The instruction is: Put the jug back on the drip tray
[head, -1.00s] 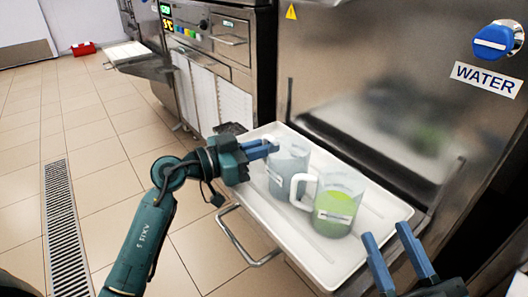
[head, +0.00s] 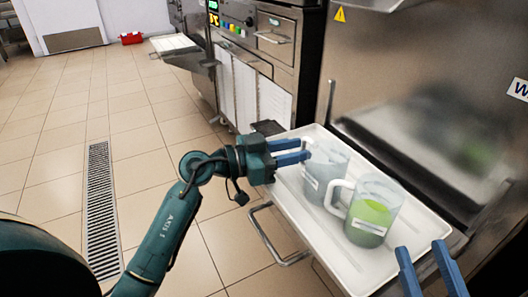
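A clear, greyish jug (head: 326,172) with a white label stands upright on the white tray (head: 418,262) in front of the steel freezer. A second jug (head: 374,212), holding green liquid and with a pale handle, stands beside it, nearer to me. My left gripper (head: 308,150) is at the left side of the greyish jug, near its rim and handle. Its blue fingers show a gap between them; contact with the handle is unclear. My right gripper (head: 421,252) is open and empty at the near right edge of the tray.
A metal rail (head: 272,238) juts out below the tray's left side. A steel ledge (head: 400,150) runs behind the tray. The tiled floor with a drain grate (head: 101,210) is clear on the left.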

